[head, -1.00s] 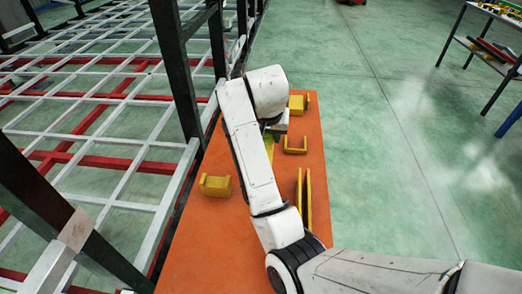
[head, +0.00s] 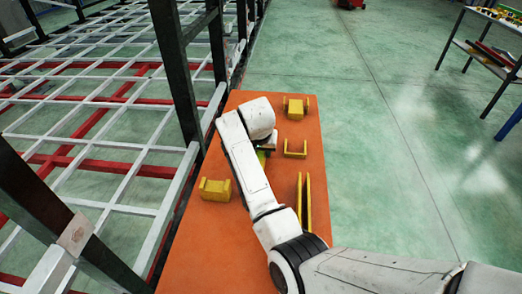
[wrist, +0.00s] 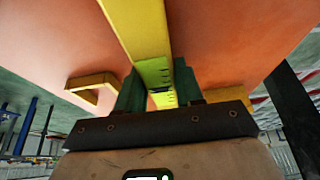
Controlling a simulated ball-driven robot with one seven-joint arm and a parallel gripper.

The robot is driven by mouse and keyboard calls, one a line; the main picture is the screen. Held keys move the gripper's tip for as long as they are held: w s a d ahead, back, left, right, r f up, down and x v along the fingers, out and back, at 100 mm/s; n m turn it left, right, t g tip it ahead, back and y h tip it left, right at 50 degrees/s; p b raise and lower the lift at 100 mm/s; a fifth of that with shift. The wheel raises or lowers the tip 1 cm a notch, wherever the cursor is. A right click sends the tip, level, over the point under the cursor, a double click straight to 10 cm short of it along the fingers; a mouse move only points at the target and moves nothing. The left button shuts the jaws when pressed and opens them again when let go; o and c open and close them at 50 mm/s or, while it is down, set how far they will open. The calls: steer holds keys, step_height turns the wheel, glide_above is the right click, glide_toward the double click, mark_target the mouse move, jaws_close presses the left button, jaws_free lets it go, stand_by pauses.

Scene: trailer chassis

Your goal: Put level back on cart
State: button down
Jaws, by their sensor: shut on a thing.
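My gripper (wrist: 160,92) is shut on the level (wrist: 138,28), a long yellow bar with a yellow-green marked part between the two dark green fingers. In the head view only a small yellow-green piece of the level (head: 262,158) shows below my wrist; my arm hides the rest. The level is over the orange tabletop (head: 190,245), and I cannot tell whether it touches it. A wheeled or legged rack (head: 480,52) at the upper right carries several coloured things on two shelves; I cannot tell whether it is the cart.
Yellow brackets stand on the orange top: one at left (head: 215,190), one at right (head: 295,149), one at the back (head: 296,107). Narrow yellow bars (head: 304,200) lie near my arm. A white and red frame with black posts (head: 180,70) borders the left. Green floor (head: 400,130) is open at right.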

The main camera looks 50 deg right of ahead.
steer(key=shift+f, duration=0.1)
steer(key=c, duration=0.7)
jaws_free()
steer(key=shift+a+r, duration=0.15)
steer(key=shift+r, duration=0.4)
steer(key=v, duration=1.1)
steer(key=shift+s+a, duration=0.1)
steer(key=shift+r, duration=0.1)
